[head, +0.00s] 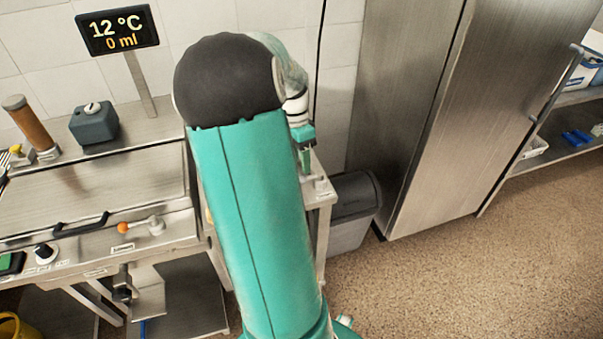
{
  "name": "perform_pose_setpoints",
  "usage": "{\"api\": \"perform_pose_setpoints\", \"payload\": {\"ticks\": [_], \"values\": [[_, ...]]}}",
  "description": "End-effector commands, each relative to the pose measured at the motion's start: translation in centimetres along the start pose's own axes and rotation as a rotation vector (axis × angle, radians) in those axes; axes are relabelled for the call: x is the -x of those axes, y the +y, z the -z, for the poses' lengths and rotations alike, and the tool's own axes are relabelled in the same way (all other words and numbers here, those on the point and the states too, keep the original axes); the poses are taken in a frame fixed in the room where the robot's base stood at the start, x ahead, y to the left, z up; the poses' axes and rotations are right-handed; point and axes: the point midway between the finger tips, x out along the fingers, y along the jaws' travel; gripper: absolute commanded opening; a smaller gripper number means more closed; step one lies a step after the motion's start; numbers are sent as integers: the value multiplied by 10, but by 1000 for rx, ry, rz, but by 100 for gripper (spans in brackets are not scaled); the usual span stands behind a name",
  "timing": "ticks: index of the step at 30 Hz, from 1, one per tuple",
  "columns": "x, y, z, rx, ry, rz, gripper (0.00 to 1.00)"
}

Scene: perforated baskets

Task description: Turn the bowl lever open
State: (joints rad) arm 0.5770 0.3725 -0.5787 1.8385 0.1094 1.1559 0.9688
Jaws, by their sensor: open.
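A lever with an orange knob (123,228) sits on the steel front panel at the left. Its pale arm lies about level, running right from the knob to a round pivot (156,225). A small label is below it, too small to read. I cannot tell for sure that this is the bowl lever. My gripper (306,160) is small and partly hidden behind my teal arm, above the counter's right end. It is well to the right of the lever and apart from it. Its jaws are open, and I see nothing between them.
A black handle (80,224) and a black dial (45,252) sit left of the lever. A grey bin (352,205) and a steel cabinet (425,120) stand right. The floor at front right is clear.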

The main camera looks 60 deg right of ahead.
Motion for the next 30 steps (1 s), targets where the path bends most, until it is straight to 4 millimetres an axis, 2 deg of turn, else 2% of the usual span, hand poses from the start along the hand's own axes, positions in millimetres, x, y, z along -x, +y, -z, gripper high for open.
{"api": "perform_pose_setpoints", "payload": {"ticks": [3, 9, 19, 20, 27, 30], "values": [[-23, 0, 0, 1, -1, -4, 48], [-47, 0, 0, 0, -1, -2, 48], [-52, 0, 0, 1, 0, 1, 48], [-52, 0, 0, 1, 0, 0, 46], [-52, 0, 0, 1, 0, 0, 0], [-52, 0, 0, 1, 0, 0, 0]]}}
